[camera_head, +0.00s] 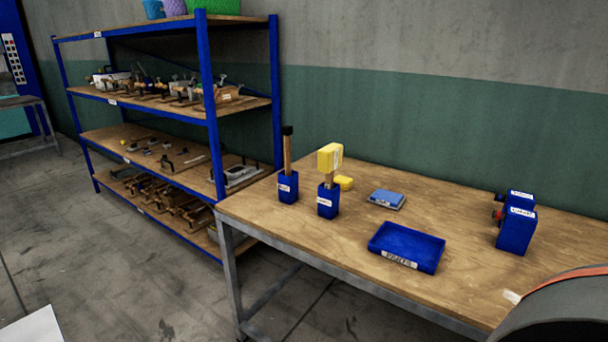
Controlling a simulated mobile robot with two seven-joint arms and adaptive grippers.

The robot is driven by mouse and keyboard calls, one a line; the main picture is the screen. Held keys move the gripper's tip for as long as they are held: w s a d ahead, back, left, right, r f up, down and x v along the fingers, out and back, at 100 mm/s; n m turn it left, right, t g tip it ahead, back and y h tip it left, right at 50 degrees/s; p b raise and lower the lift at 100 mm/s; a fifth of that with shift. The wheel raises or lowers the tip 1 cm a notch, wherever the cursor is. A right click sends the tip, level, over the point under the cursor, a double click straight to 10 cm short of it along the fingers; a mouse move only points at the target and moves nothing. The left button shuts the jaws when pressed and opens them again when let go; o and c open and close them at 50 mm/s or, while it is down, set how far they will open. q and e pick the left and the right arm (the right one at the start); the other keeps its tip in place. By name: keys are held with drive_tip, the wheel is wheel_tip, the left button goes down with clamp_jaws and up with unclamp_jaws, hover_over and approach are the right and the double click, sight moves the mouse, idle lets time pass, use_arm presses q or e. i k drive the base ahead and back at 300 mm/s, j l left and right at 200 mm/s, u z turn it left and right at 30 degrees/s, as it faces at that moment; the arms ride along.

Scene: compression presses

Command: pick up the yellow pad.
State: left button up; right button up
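A small yellow block (344,183), which looks like the yellow pad, lies flat on the wooden table (290,228). It sits just behind and to the right of a blue holder (328,202). In that holder stands a tool with a bigger yellow head (330,157), which rises in front of the pad and partly overlaps it in the picture. A blue-grey pad (386,199) lies apart from it, to the right. Neither of my grippers is in view.
A second blue holder (288,188) with a dark-tipped handle stands left. An empty-looking blue tray (406,247) lies near the front edge. Blue boxes (516,232) stand right. A dark rounded shape (562,308) covers the lower right corner. Blue-framed shelves (207,70) stand left.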

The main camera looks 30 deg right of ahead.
sight(346, 184)
drive_tip(key=i+j, duration=0.1)
drive_tip(key=i, duration=0.6)
drive_tip(key=i+z, duration=0.1)
drive_tip(key=i, duration=0.6)
drive_tip(key=j, duration=0.1)
